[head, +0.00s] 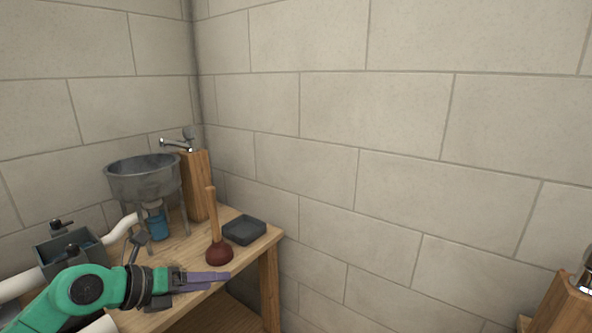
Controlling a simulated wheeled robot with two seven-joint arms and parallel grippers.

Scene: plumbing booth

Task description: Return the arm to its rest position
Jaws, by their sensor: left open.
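My left arm comes in from the lower left of the head view, green with dark joints. My left gripper (207,281) is open and empty, its purple-grey fingers pointing right over the front edge of the wooden table. A plunger (218,253) with a dark red cup and wooden handle stands upright on the table just beyond the fingers, and the gripper looks apart from it. My right gripper is not in view.
On the wooden table (245,262) stand a metal basin (145,180) on legs, a wooden post (198,188) with a tap (176,144), and a dark tray (244,230). White pipes and a grey box (68,250) are at left. Another wooden post (562,306) stands lower right. Block walls close the corner.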

